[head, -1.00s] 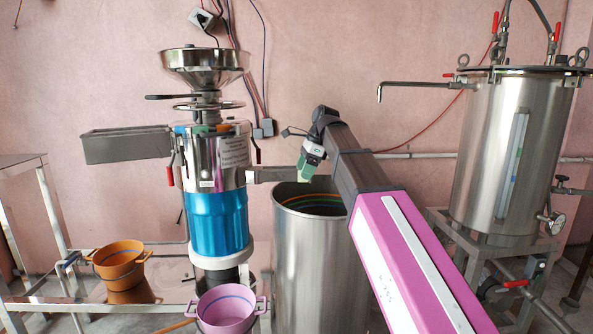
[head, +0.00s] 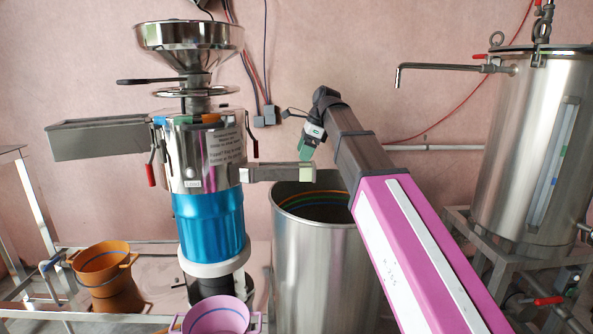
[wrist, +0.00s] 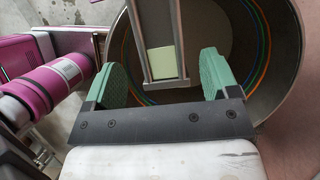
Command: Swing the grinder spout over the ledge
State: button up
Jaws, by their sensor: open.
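The grinder (head: 205,150) is a steel machine with a blue lower body and a hopper on top. My gripper (head: 305,152) is open just above the spout tip. In the wrist view the spout (wrist: 150,25) and its pale pad (wrist: 165,62) lie between the two spread green fingers, with a gap on each side. I cannot tell which part is the ledge.
A grey trough (head: 100,138) sticks out on the grinder's left. A purple pot (head: 215,317) stands in front and an orange pot (head: 103,265) at left. A steel tank (head: 530,150) with an outlet pipe (head: 440,68) stands at right.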

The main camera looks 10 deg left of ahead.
aim_at(298, 165)
jog(key=x, duration=0.7)
jog(key=shift+f, duration=0.1)
jog(key=shift+s, duration=0.1)
jog(key=c, duration=1.3)
